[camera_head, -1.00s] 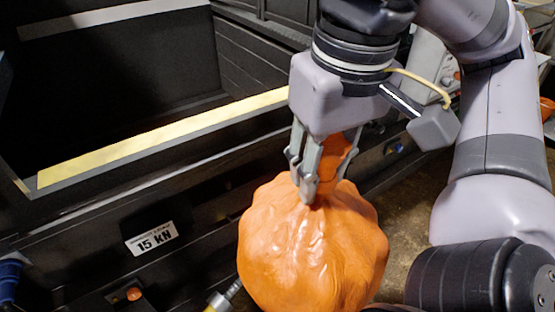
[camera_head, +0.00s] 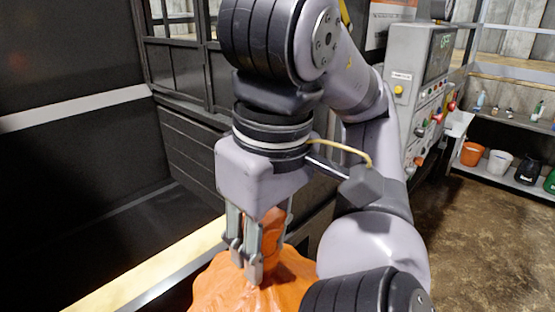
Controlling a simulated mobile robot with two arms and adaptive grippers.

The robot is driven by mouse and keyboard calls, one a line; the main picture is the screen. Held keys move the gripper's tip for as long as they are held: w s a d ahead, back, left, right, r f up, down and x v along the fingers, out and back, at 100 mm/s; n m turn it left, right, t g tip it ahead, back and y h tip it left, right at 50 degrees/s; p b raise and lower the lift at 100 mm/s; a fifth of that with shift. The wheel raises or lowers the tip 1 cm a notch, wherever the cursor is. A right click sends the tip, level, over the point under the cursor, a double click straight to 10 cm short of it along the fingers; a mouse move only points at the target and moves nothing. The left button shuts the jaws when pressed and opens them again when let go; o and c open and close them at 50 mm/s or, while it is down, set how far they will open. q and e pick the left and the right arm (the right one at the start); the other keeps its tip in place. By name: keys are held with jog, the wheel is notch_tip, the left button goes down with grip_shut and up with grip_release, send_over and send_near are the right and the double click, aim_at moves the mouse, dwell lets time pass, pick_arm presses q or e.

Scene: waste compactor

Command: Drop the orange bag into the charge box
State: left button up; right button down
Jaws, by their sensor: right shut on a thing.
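The orange bag (camera_head: 222,284) hangs at the bottom of the head view, its lower part cut off by the picture edge. My right gripper (camera_head: 258,262) is shut on the bag's gathered neck, pointing down. The charge box (camera_head: 85,245) is the dark open cavity at the left, with a yellow strip (camera_head: 130,274) along its near edge. The bag appears beside the right end of this strip; whether it is over the edge I cannot tell. My left gripper is not in view.
A grey control panel (camera_head: 411,95) with coloured buttons stands behind my right arm. At the right, shelves hold an orange bucket (camera_head: 471,154), a white bucket (camera_head: 498,163) and bottles. The brown floor (camera_head: 465,235) at right is clear.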

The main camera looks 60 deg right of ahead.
jog(key=w+d, duration=0.5)
jog(key=w, duration=1)
jog(key=w+d, duration=0.5)
jog(key=w, duration=1.1)
jog(key=w+d, duration=0.5)
jog(key=w, duration=1.1)
jog(key=shift+w, duration=0.15)
